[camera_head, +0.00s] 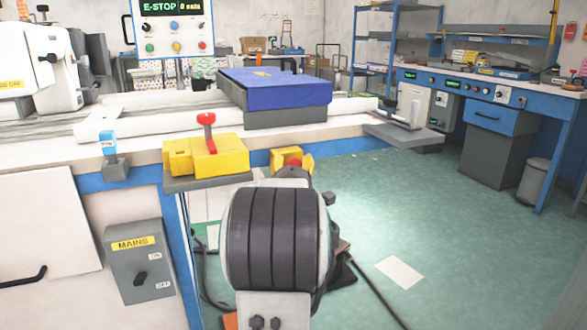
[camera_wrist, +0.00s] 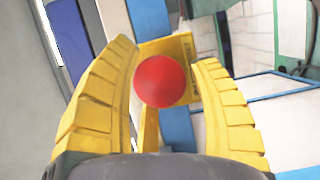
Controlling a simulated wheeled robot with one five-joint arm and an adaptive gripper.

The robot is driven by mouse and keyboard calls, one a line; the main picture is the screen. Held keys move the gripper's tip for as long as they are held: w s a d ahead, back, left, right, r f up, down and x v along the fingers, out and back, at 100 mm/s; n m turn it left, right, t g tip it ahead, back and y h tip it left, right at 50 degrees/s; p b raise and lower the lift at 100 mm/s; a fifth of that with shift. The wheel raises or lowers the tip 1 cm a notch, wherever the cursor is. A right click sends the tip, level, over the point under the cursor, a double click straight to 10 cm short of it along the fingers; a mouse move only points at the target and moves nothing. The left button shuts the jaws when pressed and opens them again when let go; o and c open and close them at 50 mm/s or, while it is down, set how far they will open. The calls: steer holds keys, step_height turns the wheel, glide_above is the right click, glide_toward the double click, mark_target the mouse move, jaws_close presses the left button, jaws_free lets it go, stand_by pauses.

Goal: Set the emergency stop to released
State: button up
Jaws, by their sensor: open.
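The emergency stop's round red button (camera_wrist: 160,81) shows in the wrist view, in front of its yellow housing (camera_wrist: 182,52). In the head view the red button (camera_head: 293,163) shows small beyond my arm, by the blue table edge. My gripper (camera_wrist: 168,55) is open, with one yellow finger on each side of the button. The left finger's tip overlaps the housing's edge in the picture; the right finger shows a narrow gap to the button. I cannot tell whether either finger touches. In the head view my wrist hides most of my gripper (camera_head: 293,160).
A yellow block with a red-topped post (camera_head: 207,153) stands at the table corner, left of my gripper. A blue-covered block (camera_head: 272,88) lies on the table. The panel (camera_head: 172,28) reads "E-STOP". A MAINS switch box (camera_head: 140,268) is at lower left. Green floor (camera_head: 450,210) is open at right.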

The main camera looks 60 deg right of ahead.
steer(key=shift+o, duration=0.2)
steer(key=c, duration=1.1)
steer(key=shift+s+a, duration=0.3)
steer(key=shift+s, duration=0.05)
steer(key=shift+s+a, duration=0.1)
steer(key=shift+s, duration=0.05)
steer(key=o, duration=1.1)
steer(key=shift+c, duration=0.2)
steer(key=v, duration=1.2)
